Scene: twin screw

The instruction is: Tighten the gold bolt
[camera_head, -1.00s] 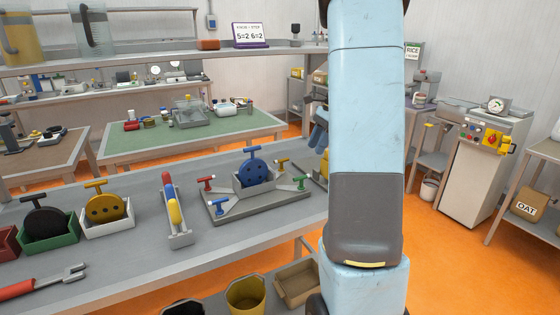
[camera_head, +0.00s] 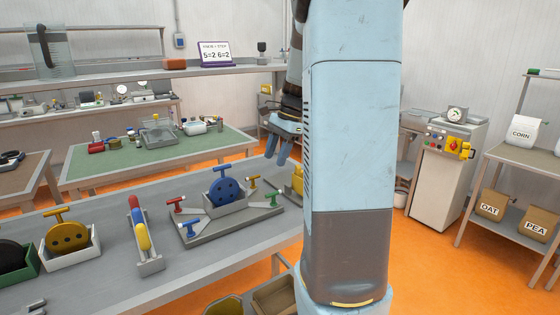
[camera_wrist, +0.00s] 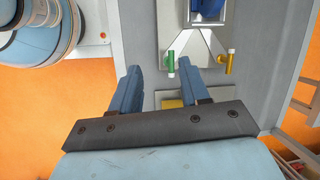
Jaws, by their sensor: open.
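The gold bolt (camera_head: 252,182) has a yellow T-handle and stands at the back right corner of a grey fixture plate (camera_head: 190,243). In the wrist view the gold bolt (camera_wrist: 228,62) shows right of my right finger, apart from it. A green bolt (camera_wrist: 170,62) shows between the fingertips in that picture; it also stands at the fixture's right (camera_head: 271,198). Red (camera_head: 176,204) and blue (camera_head: 190,226) bolts stand on the left side. My gripper (camera_head: 277,158) is open and empty, above the bench behind the fixture; it also shows in the wrist view (camera_wrist: 160,65).
A blue disc (camera_head: 226,190) sits in the fixture's central holder. A yellow block (camera_head: 297,180) stands right of the fixture, partly hidden by my arm. A narrow rack (camera_head: 145,240) and a yellow disc in a white tray (camera_head: 70,238) stand left.

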